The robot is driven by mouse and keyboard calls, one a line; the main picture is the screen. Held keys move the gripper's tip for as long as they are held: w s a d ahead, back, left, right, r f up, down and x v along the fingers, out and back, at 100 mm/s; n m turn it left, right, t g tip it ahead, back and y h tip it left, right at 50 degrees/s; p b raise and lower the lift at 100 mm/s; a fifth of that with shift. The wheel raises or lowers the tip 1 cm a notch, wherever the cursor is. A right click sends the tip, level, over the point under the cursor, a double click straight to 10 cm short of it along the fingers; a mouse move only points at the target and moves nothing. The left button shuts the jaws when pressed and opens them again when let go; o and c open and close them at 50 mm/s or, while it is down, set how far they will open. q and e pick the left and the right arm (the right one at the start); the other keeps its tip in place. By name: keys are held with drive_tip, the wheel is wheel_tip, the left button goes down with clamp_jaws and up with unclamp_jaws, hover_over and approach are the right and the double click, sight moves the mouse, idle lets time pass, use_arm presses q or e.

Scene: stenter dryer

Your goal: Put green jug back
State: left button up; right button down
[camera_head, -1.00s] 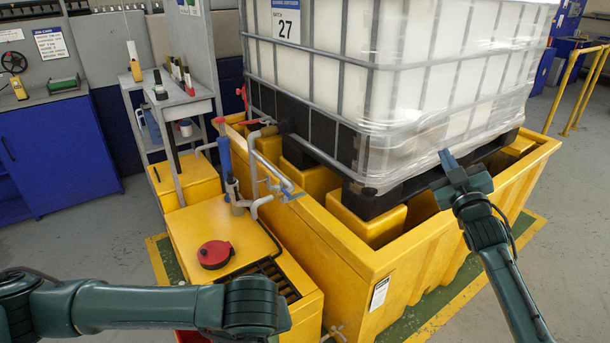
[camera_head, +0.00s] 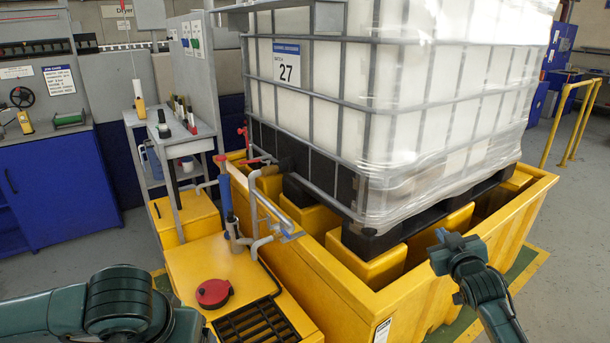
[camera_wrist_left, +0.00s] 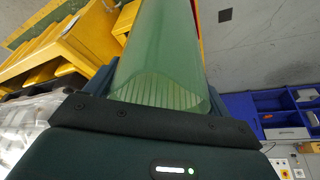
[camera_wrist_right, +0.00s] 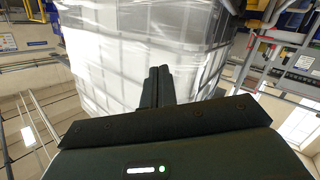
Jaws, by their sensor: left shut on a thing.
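The green jug (camera_wrist_left: 160,50) shows in the left wrist view as a translucent green, ribbed body filling the upper middle. My left gripper (camera_wrist_left: 158,75) is shut on it; the jug hides most of the fingers. The jug and left gripper are not visible in the head view, where only my left arm shows at the lower left. My right gripper (camera_head: 452,243) is in front of the wrapped tank's lower right side in the head view. In the right wrist view its fingers (camera_wrist_right: 157,85) are together, with nothing between them.
A yellow spill bund (camera_head: 345,275) carries the white caged tank (camera_head: 420,95). Left of it, a yellow box (camera_head: 190,265) has a red cap (camera_head: 214,293), a black grate (camera_head: 250,327) and pipework above. A grey trolley (camera_head: 190,140) and blue cabinet (camera_head: 60,185) stand behind.

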drive_tip(key=s+a+f+g+y, duration=0.2)
drive_tip(key=s+a+f, duration=0.4)
drive_tip(key=s+f, duration=0.35)
drive_tip(key=s+a+f+g, duration=0.1)
drive_tip(key=s+a+f, duration=0.2)
drive_tip(key=s, duration=0.5)
drive_tip(key=s+a+f+g+y, duration=0.1)
drive_tip(key=s+a+f, duration=0.2)
drive_tip(key=s, duration=0.6)
drive_tip(key=s+a+f+g+y, duration=0.1)
drive_tip(key=s+a+f, duration=0.3)
drive_tip(key=s, duration=0.5)
drive_tip(key=shift+s+a+g, duration=0.2)
drive_tip(key=shift+a+g, duration=0.1)
drive_tip(key=shift+a, duration=0.55)
